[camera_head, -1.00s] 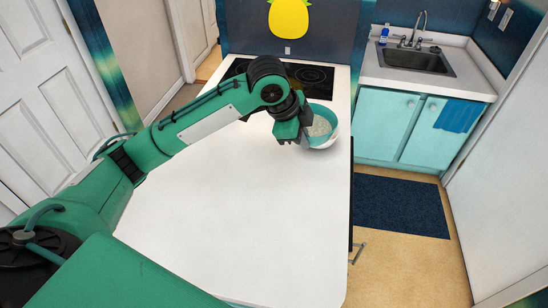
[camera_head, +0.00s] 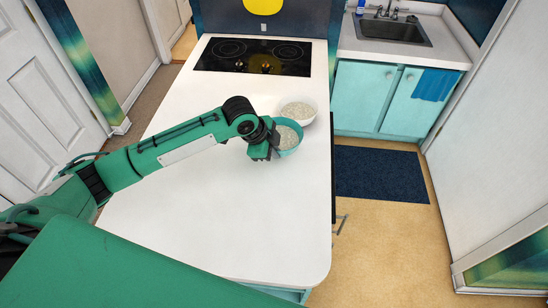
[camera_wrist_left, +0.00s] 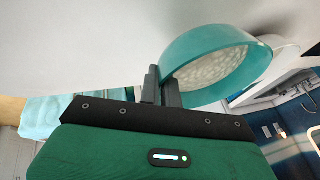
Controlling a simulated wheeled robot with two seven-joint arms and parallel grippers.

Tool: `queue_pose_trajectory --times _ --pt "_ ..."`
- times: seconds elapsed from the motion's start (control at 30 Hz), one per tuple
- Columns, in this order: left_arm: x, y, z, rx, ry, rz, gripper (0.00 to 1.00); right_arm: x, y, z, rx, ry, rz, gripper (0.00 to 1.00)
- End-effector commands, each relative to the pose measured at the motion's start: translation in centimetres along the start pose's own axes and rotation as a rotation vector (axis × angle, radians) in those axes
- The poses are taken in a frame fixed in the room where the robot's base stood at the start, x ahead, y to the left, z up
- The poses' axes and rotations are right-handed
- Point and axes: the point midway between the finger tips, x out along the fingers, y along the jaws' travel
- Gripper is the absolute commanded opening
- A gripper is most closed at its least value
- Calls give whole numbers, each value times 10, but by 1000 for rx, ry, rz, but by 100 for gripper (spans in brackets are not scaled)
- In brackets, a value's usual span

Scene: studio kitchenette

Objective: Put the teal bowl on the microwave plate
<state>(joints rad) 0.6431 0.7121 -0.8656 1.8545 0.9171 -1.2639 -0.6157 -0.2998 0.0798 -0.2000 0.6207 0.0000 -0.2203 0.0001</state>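The teal bowl (camera_head: 291,147), pale and speckled inside, is at my left gripper (camera_head: 272,146) over the right side of the white counter. In the left wrist view the bowl (camera_wrist_left: 205,50) looks tilted. The fingers of my left gripper (camera_wrist_left: 162,85) are close together at its rim, one on each side of the wall. How high the bowl is above the counter is hard to tell. The microwave and its plate are not in view. My right gripper is not in view.
A white bowl (camera_head: 299,111) stands on the white counter (camera_head: 220,225) just behind the teal bowl. A black cooktop (camera_head: 253,57) lies at the far end. The near part of the counter is clear. A sink (camera_head: 393,30) and teal cabinets (camera_head: 377,100) are at the right.

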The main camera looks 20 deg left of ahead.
Motion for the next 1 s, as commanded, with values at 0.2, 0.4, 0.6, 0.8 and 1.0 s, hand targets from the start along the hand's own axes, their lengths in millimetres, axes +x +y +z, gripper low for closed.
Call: queue_pose_trajectory --times 0.2,0.4,0.6,0.8,1.0 --pt "11 3 4 0 2 -2 0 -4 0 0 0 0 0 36" --pt "36 11 14 -1 1 -1 0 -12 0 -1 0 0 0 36" --pt "42 12 16 2 2 -5 0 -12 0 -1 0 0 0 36" --pt "44 13 17 2 2 -4 0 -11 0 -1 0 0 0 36" --pt "45 14 18 1 0 -1 26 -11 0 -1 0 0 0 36"
